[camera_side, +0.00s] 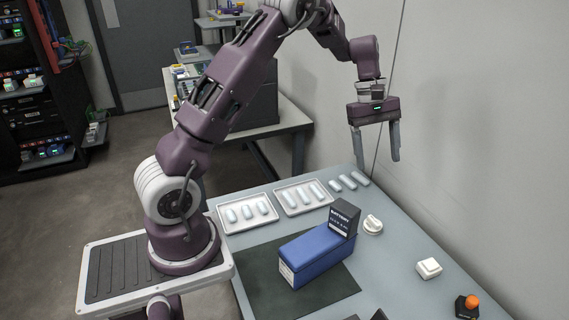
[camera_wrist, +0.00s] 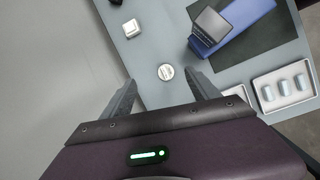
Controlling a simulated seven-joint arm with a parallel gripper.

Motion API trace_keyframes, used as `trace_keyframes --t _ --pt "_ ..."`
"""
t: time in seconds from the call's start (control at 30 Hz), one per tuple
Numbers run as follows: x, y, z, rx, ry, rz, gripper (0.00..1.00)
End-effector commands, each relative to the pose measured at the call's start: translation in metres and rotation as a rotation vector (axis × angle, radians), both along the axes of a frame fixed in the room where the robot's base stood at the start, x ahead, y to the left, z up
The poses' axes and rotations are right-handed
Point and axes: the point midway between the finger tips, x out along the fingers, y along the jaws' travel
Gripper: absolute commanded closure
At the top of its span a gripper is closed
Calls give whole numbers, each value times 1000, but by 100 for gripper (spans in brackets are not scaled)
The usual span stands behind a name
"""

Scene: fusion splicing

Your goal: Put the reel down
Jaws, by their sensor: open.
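The reel (camera_side: 373,225) is a small white round piece resting on the grey table near its wall-side edge, beside the black battery box. It also shows in the wrist view (camera_wrist: 166,72), as a pale disc with a marking on top, between and just beyond the fingertips. My gripper (camera_side: 376,160) is open and empty, with both fingers pointing down. It hangs well above the table, apart from the reel.
A blue case (camera_side: 317,254) with a black battery box (camera_side: 344,219) stands on a dark mat. Two white trays (camera_side: 248,227) hold pale cylinders, and more cylinders lie beside them. A white square block (camera_side: 429,268) and an orange-topped device (camera_side: 467,307) sit nearer. The wall is close.

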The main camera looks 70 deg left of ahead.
Motion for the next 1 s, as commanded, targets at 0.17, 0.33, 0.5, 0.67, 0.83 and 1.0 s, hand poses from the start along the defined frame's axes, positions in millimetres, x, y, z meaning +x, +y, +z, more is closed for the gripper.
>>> trace_keyframes --t 0.17,0.33,0.5,0.67,0.83,1.0 --pt "-95 -62 113 137 -234 -397 30" --pt "-217 -100 150 362 -445 -826 30" --pt "-292 -103 135 574 -557 -1115 30" --pt "-311 -101 125 649 -584 -1202 30" --pt "-311 -101 125 649 -583 -1203 30" --pt "-310 -101 125 649 -583 -1200 30"
